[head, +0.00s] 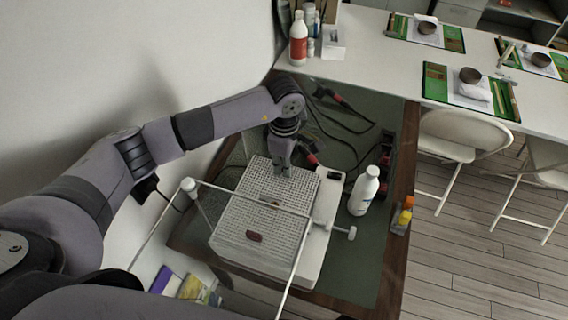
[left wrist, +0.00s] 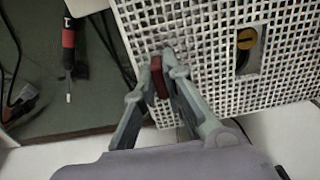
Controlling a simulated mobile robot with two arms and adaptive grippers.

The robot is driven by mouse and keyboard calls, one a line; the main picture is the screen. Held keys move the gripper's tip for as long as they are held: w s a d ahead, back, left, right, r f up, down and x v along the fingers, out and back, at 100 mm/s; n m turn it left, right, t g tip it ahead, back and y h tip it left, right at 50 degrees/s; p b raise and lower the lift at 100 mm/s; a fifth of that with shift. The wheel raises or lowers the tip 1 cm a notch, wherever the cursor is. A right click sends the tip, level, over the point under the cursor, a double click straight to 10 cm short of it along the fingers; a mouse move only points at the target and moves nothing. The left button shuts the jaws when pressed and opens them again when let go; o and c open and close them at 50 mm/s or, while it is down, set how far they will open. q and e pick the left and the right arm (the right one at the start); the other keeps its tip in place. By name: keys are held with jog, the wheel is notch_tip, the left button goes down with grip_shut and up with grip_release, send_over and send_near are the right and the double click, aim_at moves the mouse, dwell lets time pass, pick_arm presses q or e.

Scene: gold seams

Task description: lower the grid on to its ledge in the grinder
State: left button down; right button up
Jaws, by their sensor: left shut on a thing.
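The grid (head: 285,215) is a pale mesh panel over the white grinder (head: 322,225) on the table. A dark red tab (head: 254,236) stands near its front edge. My left gripper (head: 284,172) is at the grid's far edge; in the left wrist view my left gripper (left wrist: 162,75) is shut on another dark red tab (left wrist: 158,77) of the grid (left wrist: 200,30). A rectangular opening in the mesh shows a brass-coloured part (left wrist: 246,38) below. The ledge is hidden under the grid, and I cannot tell whether the grid touches it. My right gripper is out of view.
Thin white bars (head: 255,199) cross above the grid. A white bottle (head: 364,190) stands to the right, with small yellow-orange bottles (head: 404,216) at the table edge. Black cables and a red-handled tool (left wrist: 68,45) lie behind. A wall is close on the left.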

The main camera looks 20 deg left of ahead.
pick_arm(q)
jog(key=shift+d+f+b, duration=0.1)
jog(key=shift+f+b, duration=0.5)
jog(key=shift+f, duration=0.05)
